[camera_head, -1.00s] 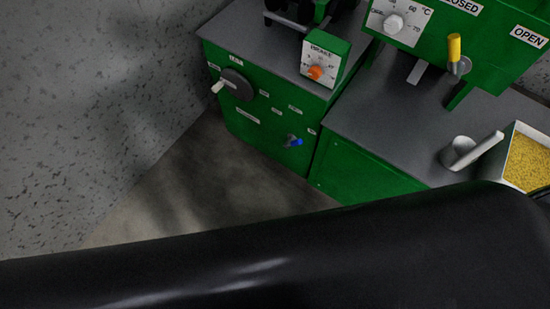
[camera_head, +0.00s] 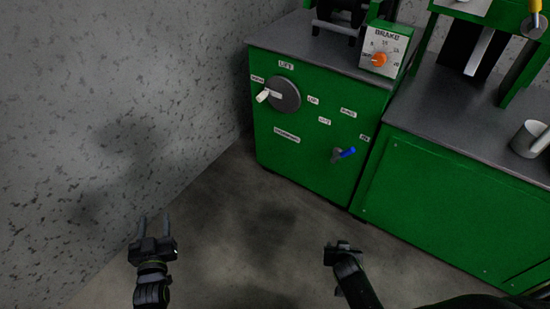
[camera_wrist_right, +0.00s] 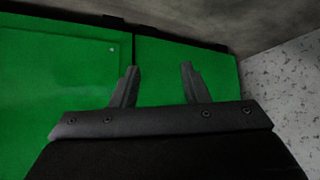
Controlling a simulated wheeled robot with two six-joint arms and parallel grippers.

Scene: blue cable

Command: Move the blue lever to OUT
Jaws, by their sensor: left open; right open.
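The blue lever (camera_head: 347,153) sits on a grey valve low on the right part of the green machine's front panel. Its blue handle points right and slightly up. Small white labels are around it, too small to read surely. My left gripper (camera_head: 154,218) is open and empty over the floor at lower left, well apart from the lever. My right gripper (camera_head: 343,246) is over the floor below the lever, apart from it, its fingers hard to make out there. In the right wrist view it (camera_wrist_right: 159,70) is open and empty, facing green panels; the lever does not show.
A grey round dial with a white handle (camera_head: 263,96) is at the panel's upper left. An orange brake knob (camera_head: 379,59) is on top. A green cabinet (camera_head: 450,200) with a metal cup (camera_head: 528,139) stands at right. The grey wall is at left; floor between is clear.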

